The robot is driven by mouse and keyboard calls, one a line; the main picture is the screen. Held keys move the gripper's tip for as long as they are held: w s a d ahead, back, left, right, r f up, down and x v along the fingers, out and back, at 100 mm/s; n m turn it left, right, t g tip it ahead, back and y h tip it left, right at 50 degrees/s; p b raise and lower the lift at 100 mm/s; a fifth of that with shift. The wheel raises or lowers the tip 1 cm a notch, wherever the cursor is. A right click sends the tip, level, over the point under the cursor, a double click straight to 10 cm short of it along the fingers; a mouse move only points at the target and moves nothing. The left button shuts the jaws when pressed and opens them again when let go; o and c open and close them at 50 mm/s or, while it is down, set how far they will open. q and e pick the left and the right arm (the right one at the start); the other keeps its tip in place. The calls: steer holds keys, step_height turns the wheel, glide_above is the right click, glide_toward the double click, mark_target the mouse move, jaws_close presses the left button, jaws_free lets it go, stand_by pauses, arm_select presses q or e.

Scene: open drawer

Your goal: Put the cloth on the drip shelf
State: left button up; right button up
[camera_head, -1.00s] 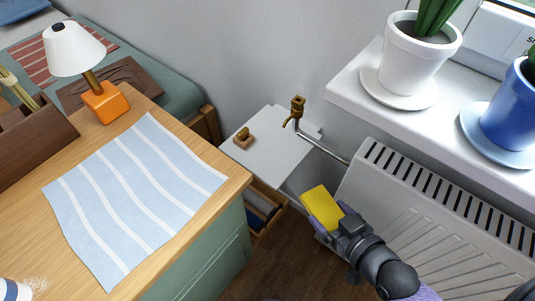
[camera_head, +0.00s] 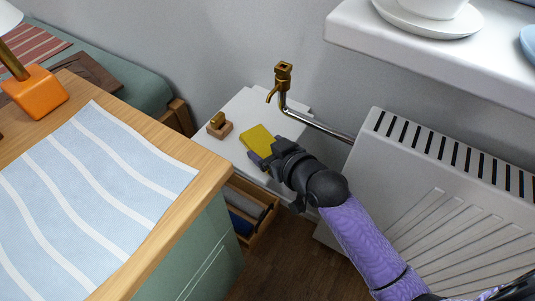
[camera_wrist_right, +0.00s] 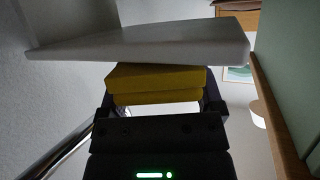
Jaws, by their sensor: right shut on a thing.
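The cloth is a folded yellow pad (camera_head: 258,138) held flat at the tip of my right gripper (camera_head: 263,156), which is shut on it. In the head view it overlaps the front right part of the white drip shelf (camera_head: 248,108), below the tap. In the right wrist view the two-layer cloth (camera_wrist_right: 155,78) lies against or very near a white slab (camera_wrist_right: 150,40), seemingly the shelf. I cannot tell whether they touch. My left gripper is not in view.
A small wooden block with a brass knob (camera_head: 219,126) sits on the shelf's left side. The brass tap (camera_head: 283,78) and its pipe rise behind. An open drawer (camera_head: 250,205) is below, the radiator (camera_head: 430,180) at right, the wooden countertop (camera_head: 205,170) at left.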

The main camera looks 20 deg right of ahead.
steer(key=shift+f, duration=0.2)
steer(key=shift+p, duration=0.3)
steer(key=o, duration=1)
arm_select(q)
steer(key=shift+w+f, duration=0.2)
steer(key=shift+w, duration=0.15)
arm_select(e)
steer(key=shift+s+r, duration=0.15)
steer(key=shift+r, duration=0.1)
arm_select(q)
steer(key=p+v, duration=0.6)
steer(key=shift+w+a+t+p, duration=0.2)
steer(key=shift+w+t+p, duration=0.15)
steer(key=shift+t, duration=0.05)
arm_select(e)
steer(key=shift+v, duration=5.8)
